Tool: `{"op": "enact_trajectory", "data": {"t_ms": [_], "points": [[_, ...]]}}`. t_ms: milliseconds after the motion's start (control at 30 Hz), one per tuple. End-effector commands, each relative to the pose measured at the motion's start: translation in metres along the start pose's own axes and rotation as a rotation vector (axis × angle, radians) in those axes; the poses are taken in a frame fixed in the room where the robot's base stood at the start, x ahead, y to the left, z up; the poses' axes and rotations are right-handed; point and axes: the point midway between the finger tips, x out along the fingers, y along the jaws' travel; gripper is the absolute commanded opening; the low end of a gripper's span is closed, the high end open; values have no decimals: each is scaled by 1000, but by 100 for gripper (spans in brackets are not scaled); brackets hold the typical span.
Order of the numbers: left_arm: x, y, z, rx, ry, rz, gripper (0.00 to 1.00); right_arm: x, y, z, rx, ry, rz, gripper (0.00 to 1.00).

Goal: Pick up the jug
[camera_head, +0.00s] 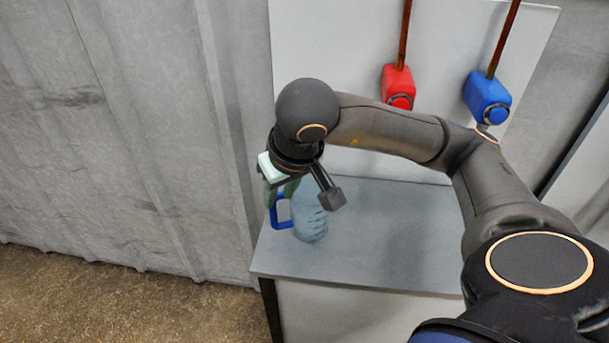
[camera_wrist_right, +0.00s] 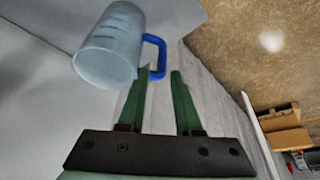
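The jug (camera_head: 310,217) is translucent pale blue with a blue handle (camera_head: 281,213) on its left side. It stands on the grey table top near the left edge, partly hidden by my right gripper. In the right wrist view the jug (camera_wrist_right: 112,45) is ahead of the fingers, its handle (camera_wrist_right: 161,55) pointing toward them. My right gripper (camera_wrist_right: 161,73) is open, its two green fingers apart. The lower end of the handle shows between the fingertips, close to the left one; I cannot tell whether they touch. My left gripper is not in view.
The grey table top (camera_head: 380,240) is clear to the right of the jug. Behind it stands a white panel with a red block (camera_head: 398,86) and a blue block (camera_head: 487,98) on brown rods. A corrugated grey wall (camera_head: 130,130) is at left. Brown boxes (camera_wrist_right: 277,130) lie on the floor.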

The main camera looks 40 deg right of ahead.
Motion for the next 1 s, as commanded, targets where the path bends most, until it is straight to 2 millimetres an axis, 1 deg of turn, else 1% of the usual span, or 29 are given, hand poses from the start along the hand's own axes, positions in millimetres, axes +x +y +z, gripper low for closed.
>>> {"op": "enact_trajectory", "data": {"t_ms": [33,100,333,600,700,933,1000], "points": [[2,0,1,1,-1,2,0,11,1,2,1,-5,2,33],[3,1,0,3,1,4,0,20,0,1,2,-4,0,33],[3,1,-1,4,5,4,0,38,-1,2,1,-4,-2,33],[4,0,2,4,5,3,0,76,-3,5,2,-4,-3,33],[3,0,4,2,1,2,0,82,-3,4,2,-2,-2,33],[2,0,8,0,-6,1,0,83,-3,4,1,-1,-3,33],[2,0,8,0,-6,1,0,82,-3,4,1,-1,-3,26]]}}
